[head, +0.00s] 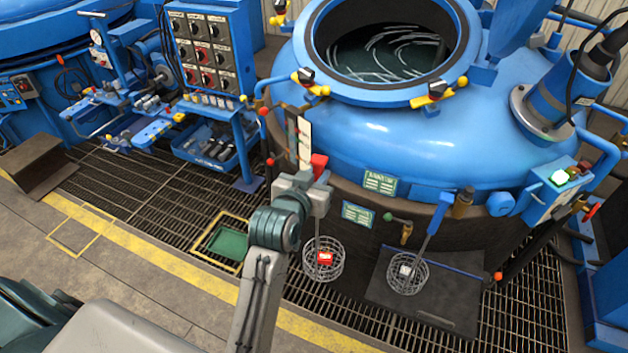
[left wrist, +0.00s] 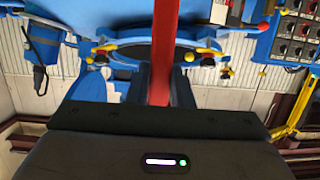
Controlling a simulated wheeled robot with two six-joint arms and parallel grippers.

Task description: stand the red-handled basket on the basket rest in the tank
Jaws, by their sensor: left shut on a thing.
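My left gripper (head: 312,185) is shut on the red handle of the basket in front of the tank. The red handle shows between the fingers in the left wrist view (left wrist: 163,45). The round wire red-handled basket (head: 322,262) hangs below the gripper, with a red block in it. The blue tank (head: 440,140) stands behind, and its round mouth (head: 390,97) is open above and to the right of the gripper. Inside are a dark surface and pale curved lines. I cannot make out the basket rest. My right gripper is not in view.
A second wire basket (head: 408,275) with a blue handle and a pale block stands on a dark plate (head: 450,300) at right. Yellow-handled clamps (head: 436,95) sit around the tank mouth. A control panel (head: 205,50) and a blue rack (head: 215,150) stand at left. Floor grating lies below.

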